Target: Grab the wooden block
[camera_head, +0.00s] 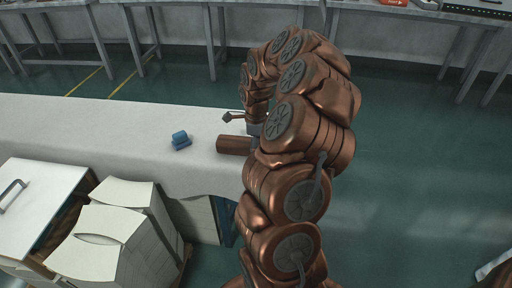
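A brown, rounded block-like piece (234,145) lies on the white-covered table, just left of my copper arm. It looks like the wooden block, but its right end is hidden behind the arm, and I cannot tell its material for certain. My gripper (230,117) shows as a small dark shape at the end of the arm, a little above and beyond the brown piece in the picture. Its fingers are too small and partly hidden to tell whether they are open or shut. I cannot tell whether it touches the brown piece.
A small blue object (180,140) sits on the white table (120,128), left of the brown piece. Pale stacked boxes (112,225) and a white-topped case (38,195) stand in front. Grey workbenches (180,3) line the back. Green floor is open at right.

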